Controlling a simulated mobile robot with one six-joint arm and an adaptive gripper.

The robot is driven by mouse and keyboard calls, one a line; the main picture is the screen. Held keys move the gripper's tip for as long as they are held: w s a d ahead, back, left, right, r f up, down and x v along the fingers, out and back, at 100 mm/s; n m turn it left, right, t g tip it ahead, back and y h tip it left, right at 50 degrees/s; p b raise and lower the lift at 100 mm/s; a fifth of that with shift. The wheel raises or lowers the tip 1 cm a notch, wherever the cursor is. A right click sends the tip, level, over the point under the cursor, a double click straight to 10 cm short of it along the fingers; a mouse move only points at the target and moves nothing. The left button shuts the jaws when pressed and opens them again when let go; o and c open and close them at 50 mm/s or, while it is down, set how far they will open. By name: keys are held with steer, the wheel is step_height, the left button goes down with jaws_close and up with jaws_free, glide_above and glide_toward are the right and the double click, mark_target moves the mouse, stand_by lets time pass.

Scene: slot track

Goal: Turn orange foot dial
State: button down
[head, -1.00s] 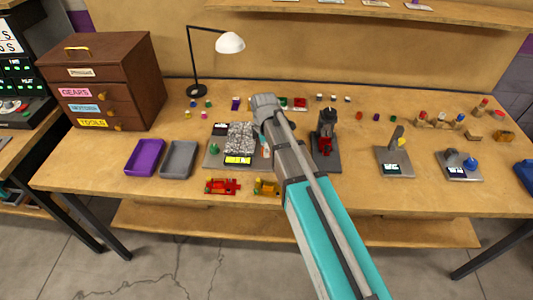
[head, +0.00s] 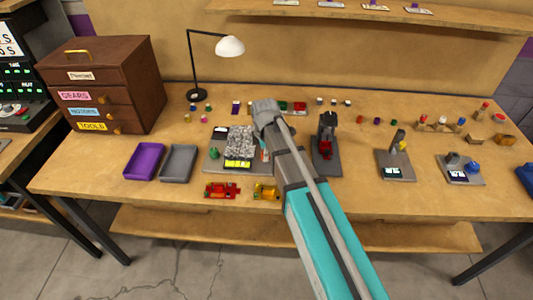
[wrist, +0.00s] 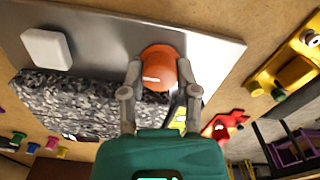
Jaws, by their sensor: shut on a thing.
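The orange foot dial (wrist: 158,62) is a round knob with a white mark on its face, set on a grey metal plate (wrist: 105,35) in the wrist view. My gripper (wrist: 160,72) has one finger on each side of the dial and is shut on it. In the head view my arm covers the dial and my fingertips. The station's grey base (head: 220,168) shows there, with a speckled grey block (head: 240,140) and a yellow display (head: 238,163).
A red toy car (head: 222,190) and a yellow one (head: 266,191) stand in front of the station. Purple (head: 145,162) and grey (head: 179,163) trays lie to its left. A black and red device (head: 327,145) stands close to the right of my arm.

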steer(key=shift+d, duration=0.3)
steer(key=shift+a, duration=0.25)
steer(key=shift+m, duration=0.4)
